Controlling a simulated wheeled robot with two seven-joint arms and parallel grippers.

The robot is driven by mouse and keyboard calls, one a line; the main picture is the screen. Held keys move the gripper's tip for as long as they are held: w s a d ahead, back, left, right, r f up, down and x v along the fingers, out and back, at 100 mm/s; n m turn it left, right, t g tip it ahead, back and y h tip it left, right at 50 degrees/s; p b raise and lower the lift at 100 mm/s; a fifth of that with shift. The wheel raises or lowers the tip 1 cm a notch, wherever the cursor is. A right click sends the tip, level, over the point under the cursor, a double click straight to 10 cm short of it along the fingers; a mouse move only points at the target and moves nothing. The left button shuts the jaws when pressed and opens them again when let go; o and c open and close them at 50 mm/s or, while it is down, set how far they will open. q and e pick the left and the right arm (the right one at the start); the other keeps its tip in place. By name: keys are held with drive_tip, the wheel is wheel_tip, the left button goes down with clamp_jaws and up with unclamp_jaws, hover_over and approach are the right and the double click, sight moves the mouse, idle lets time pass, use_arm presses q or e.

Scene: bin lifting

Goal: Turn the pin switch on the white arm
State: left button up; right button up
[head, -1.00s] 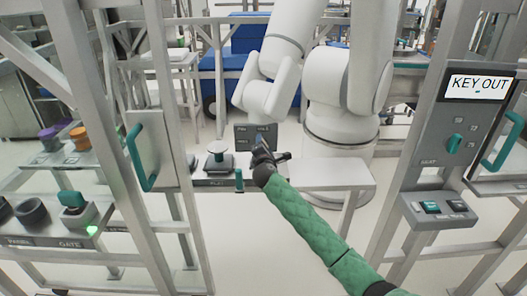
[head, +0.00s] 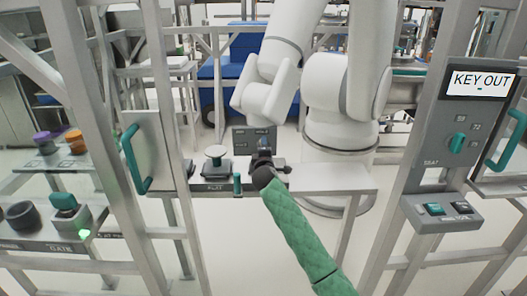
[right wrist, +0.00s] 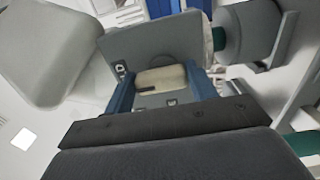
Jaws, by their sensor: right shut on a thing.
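The white arm (head: 338,85) stands behind a low bench at the middle of the head view. A small grey panel (head: 241,141) with small labels stands on the bench in front of it. My right gripper (head: 263,148) is at this panel's right part, on the end of my green-sleeved arm. In the right wrist view its blue fingers (right wrist: 161,88) stand either side of a beige knob-like piece (right wrist: 160,78) in front of a grey plate (right wrist: 155,45). The gripper is shut on this piece, which seems to be the pin switch. The head view hides the switch. My left gripper is not in view.
A round-topped post (head: 215,157) and a small green peg (head: 237,183) are left of my gripper. Metal frames rise at both sides. A right-hand panel screen (head: 481,83) reads "KEY OUT". A green light (head: 84,234) glows at the lower left.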

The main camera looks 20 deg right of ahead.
drive_tip(key=shift+f, duration=0.1)
drive_tip(key=o, duration=1)
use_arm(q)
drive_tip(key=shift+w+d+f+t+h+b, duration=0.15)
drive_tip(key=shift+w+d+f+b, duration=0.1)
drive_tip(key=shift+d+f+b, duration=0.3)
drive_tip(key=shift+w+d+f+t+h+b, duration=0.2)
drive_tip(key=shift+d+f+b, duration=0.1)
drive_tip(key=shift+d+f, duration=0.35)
use_arm(e)
drive_tip(key=v, duration=0.8)
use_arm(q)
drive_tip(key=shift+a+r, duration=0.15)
use_arm(e)
drive_tip(key=shift+d, duration=0.1)
